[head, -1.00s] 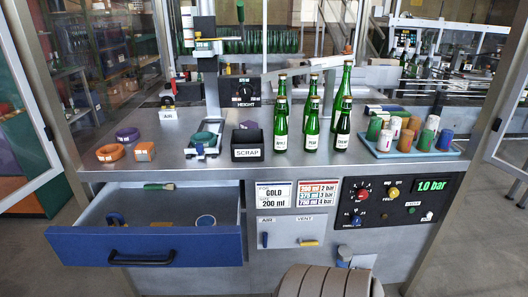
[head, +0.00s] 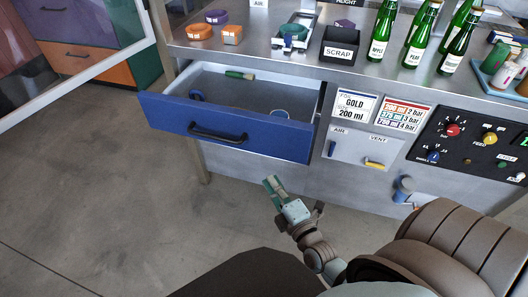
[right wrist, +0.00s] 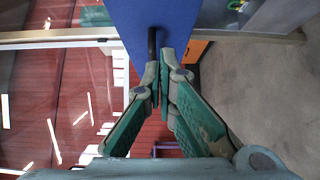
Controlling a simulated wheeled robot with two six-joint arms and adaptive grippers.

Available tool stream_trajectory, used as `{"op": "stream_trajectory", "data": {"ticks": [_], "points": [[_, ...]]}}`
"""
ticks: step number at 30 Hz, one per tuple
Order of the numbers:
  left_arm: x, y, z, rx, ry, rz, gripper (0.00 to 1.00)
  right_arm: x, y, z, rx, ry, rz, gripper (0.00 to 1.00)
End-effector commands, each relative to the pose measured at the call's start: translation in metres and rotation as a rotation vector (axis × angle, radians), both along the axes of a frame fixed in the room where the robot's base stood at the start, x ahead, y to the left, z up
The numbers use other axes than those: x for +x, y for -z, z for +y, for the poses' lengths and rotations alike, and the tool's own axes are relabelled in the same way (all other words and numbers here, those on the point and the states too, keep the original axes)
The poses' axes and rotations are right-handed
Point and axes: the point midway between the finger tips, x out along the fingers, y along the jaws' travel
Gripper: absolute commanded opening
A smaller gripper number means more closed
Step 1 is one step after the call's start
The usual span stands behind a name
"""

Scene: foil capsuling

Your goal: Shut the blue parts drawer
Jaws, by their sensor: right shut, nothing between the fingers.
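The blue parts drawer (head: 245,131) is pulled out of the bench's left side, its open inside showing from above. Its black handle (head: 217,137) sits on the middle of the blue front. My right gripper (head: 271,183) is shut and empty, in front of and below the drawer's right part in the head view, apart from it. In the right wrist view the shut fingertips (right wrist: 160,84) point towards the drawer front (right wrist: 133,22), with the dark handle (right wrist: 152,43) just beyond them. I cannot tell the exact gap. My left gripper is out of view.
The drawer holds a green-handled brush (head: 240,75) and other small items. Above it on the bench are the scrap bin (head: 338,50) and several green bottles (head: 418,42). A control panel (head: 470,142) is at right. The floor at left is clear.

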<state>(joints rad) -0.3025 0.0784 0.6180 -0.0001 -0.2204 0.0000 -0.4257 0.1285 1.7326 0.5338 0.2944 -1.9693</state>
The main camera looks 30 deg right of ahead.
Motion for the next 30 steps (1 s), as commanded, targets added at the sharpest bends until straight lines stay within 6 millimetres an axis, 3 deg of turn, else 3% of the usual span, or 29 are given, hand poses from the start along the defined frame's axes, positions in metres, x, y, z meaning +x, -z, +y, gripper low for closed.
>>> {"op": "stream_trajectory", "data": {"ticks": [13,21,30], "points": [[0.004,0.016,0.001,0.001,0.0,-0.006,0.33,0.092,0.002,-0.008,0.001,-0.003,0.001,0.0],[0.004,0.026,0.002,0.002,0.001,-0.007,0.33,0.112,0.002,-0.036,0.0,-0.003,0.005,0.0],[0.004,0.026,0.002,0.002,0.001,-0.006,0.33,0.114,0.001,-0.039,0.003,-0.002,0.006,0.0]]}}
